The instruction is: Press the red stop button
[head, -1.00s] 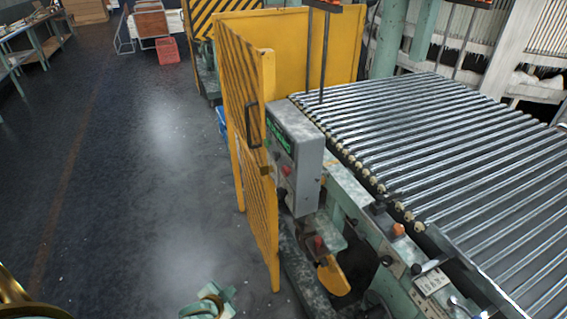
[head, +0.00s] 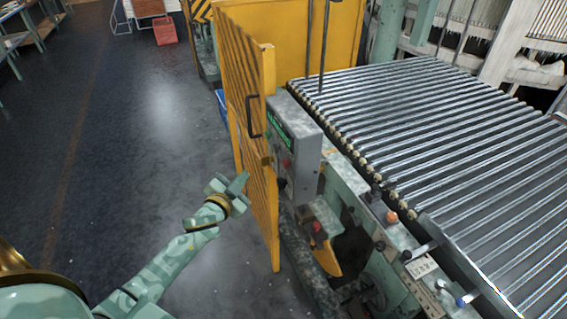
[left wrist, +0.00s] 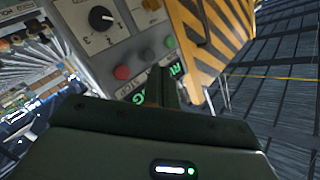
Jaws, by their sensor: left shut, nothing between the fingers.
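A grey control box (head: 292,140) with a green display stands beside the roller conveyor in the head view. A small red button (head: 287,163) shows on its face. In the left wrist view the panel (left wrist: 80,40) carries a red button (left wrist: 122,72), a green button (left wrist: 169,42) and a black dial (left wrist: 101,18). My left gripper (head: 241,180) is shut and empty, in front of the yellow gate in the head view. In the left wrist view its closed fingers (left wrist: 165,88) overlap the green display, right of and below the red button, apparently apart from it. My right gripper is not in view.
A yellow slatted gate (head: 250,120) stands close to the box's left side. The roller conveyor (head: 430,130) fills the right. An orange knob (head: 392,217) sits on its near frame. The dark floor (head: 130,130) at left is mostly clear.

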